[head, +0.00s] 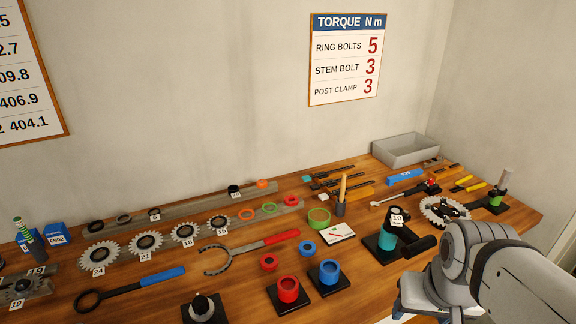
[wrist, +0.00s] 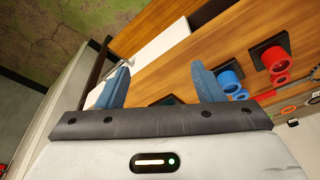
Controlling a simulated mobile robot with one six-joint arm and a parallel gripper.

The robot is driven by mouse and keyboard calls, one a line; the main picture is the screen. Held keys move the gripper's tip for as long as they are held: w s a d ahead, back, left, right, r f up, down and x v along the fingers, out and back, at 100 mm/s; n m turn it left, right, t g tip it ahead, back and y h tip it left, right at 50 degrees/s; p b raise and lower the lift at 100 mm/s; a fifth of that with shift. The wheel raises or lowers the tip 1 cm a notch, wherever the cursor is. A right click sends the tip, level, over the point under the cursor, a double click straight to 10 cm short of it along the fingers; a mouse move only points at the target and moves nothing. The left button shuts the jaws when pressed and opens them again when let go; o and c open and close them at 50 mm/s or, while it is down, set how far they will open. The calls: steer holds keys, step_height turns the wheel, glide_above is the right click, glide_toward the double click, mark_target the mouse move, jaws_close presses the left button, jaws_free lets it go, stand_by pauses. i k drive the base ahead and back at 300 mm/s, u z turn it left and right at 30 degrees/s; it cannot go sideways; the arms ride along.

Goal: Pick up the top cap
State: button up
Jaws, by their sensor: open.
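I cannot tell for sure which piece is the top cap. A small black round piece (head: 235,191) with a label stands on the rear grey rail, and an orange cap-like piece (head: 261,184) is beside it. My gripper (wrist: 163,88) is open, its two blue fingers apart with nothing held between them. In the head view my arm covers the lower right corner, and the gripper is mostly hidden there. The gripper is far to the right of the rail pieces and near the bench's front edge.
Red cup (head: 288,289) and blue cup (head: 329,272) stand on black bases near the front. A teal-and-black stand (head: 388,243) is close left of my arm. A grey bin (head: 405,149) is at the back right. Toothed rings (head: 145,243) and wrenches crowd the left.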

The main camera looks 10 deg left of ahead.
mark_target(262, 184)
steer(key=u, duration=2.45)
steer(key=k, duration=0.7)
steer(key=z, duration=1.25)
steer(key=i, duration=1)
